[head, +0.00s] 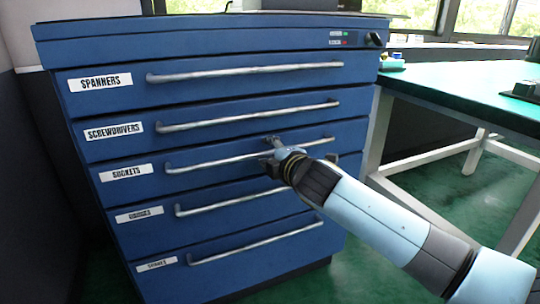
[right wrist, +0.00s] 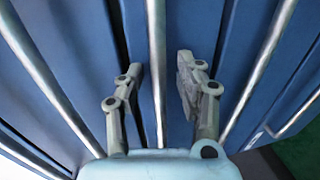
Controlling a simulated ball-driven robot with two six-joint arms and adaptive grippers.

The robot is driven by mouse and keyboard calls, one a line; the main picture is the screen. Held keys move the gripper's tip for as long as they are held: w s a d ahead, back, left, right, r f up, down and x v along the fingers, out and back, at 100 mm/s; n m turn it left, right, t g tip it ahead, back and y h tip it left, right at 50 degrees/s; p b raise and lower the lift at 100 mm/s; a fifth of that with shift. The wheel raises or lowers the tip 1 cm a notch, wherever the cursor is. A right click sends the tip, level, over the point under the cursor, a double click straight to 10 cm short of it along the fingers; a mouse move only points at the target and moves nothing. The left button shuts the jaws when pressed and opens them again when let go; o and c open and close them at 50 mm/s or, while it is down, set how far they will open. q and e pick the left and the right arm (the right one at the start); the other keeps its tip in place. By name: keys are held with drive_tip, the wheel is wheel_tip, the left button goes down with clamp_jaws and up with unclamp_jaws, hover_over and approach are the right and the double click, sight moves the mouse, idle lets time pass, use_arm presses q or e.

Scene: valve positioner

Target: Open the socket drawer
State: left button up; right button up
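The socket drawer (head: 230,170) is the third one down in the blue cabinet, labelled SOCKETS, and looks flush with the drawers around it. Its long silver bar handle (head: 215,161) runs across the front. My right gripper (head: 268,152) is at the middle of this handle, with one finger above it and one below. In the right wrist view my right gripper (right wrist: 158,68) is open, with the handle bar (right wrist: 156,50) running between its two fingers. A gap shows on each side of the bar. My left gripper is not in view.
The spanners drawer (head: 220,85) and screwdrivers drawer (head: 225,128) are above, with two more drawers below; all look shut. A green-topped workbench (head: 470,90) stands to the right. A dark panel (head: 40,190) stands close at the left. Green floor shows between cabinet and bench.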

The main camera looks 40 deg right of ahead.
drive_tip(key=shift+w, duration=0.1)
clamp_jaws()
idle(0.5)
